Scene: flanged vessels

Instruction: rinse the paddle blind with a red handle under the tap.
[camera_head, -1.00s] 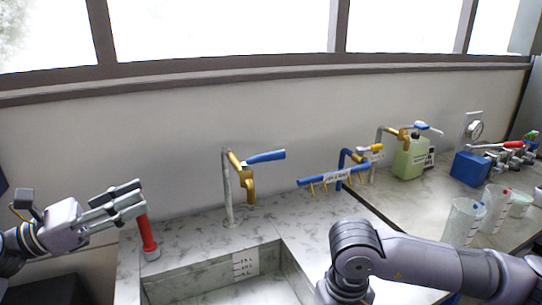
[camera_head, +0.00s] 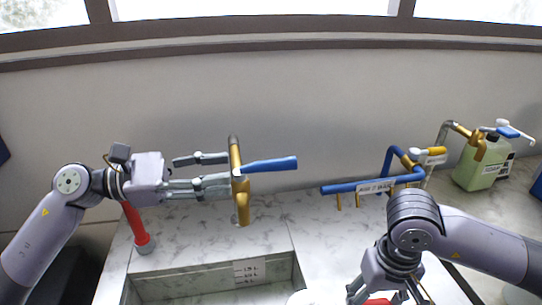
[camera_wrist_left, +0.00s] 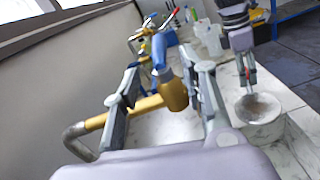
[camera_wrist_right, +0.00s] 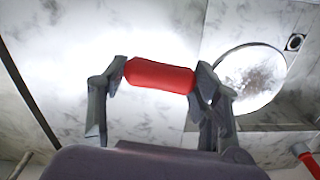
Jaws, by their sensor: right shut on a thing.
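The tap (camera_head: 241,188) has a brass body and spout and a blue lever (camera_head: 270,165). My left gripper (camera_head: 228,172) is open at the tap. In the left wrist view its fingers stand on either side of the lever (camera_wrist_left: 160,50) and brass body (camera_wrist_left: 172,92); contact is unclear. My right gripper (camera_wrist_right: 158,78) is shut on the red handle (camera_wrist_right: 158,75) of the paddle blind. The blind's round, pale grey disc (camera_wrist_right: 250,78) extends beyond the fingers. It also shows in the left wrist view (camera_wrist_left: 258,108), but is mostly cut off in the head view (camera_head: 303,298).
A marble basin (camera_head: 200,285) with a level label lies below the tap. A red post with a grey foot (camera_head: 142,241) stands left of it. A blue pipe with brass nozzles (camera_head: 372,186) and a green canister (camera_head: 482,165) stand to the right.

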